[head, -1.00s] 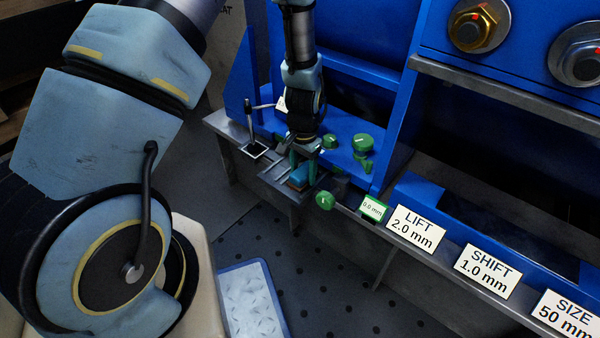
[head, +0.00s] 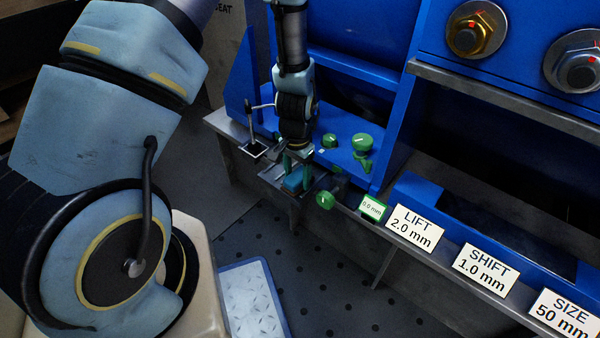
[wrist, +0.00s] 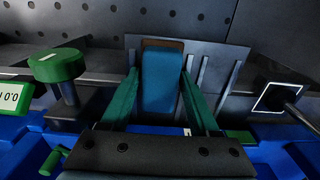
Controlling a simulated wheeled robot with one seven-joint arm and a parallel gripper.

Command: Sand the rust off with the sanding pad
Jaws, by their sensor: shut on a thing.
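The sanding pad (wrist: 162,82) is a blue block with a brown edge at its far end. My gripper (wrist: 160,95) is shut on it, with one green finger on each side in the wrist view. In the head view my gripper (head: 295,172) is low over a small grey metal tray at the bench's front edge, with the blue pad (head: 293,181) between its fingers. I cannot tell whether the pad touches the tray. I cannot make out any rust in these frames.
Green knobs (head: 362,143) stand right of my gripper, and a black lever (head: 252,128) stands to its left. A small 0.0 mm display (head: 372,207) and white labels, including LIFT (head: 415,229), line the front edge. Blue panels rise behind.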

